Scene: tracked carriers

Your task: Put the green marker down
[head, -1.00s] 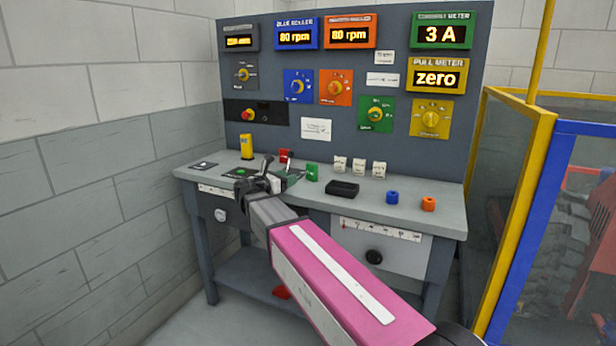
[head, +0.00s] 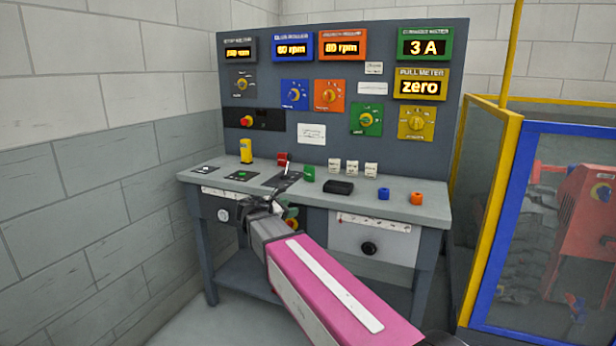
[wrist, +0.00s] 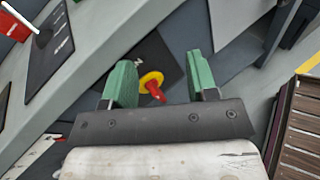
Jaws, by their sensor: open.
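The green marker (head: 308,173), a small upright block, stands on the workbench top (head: 400,207) to the right of the black lever plate (head: 281,180). It is apart from my gripper. My gripper (head: 268,200) is open and empty, low at the front edge of the bench and left of the marker. The wrist view shows its two green finger pads (wrist: 160,85) apart, with a red and yellow rotary switch (wrist: 151,84) on the dark front panel seen beyond and between them. I cannot make out the green marker in the wrist view.
A black tray (head: 339,187), blue ring (head: 383,193) and orange ring (head: 416,198) lie to the right. A yellow-and-blue framed cage (head: 515,128) stands at right.

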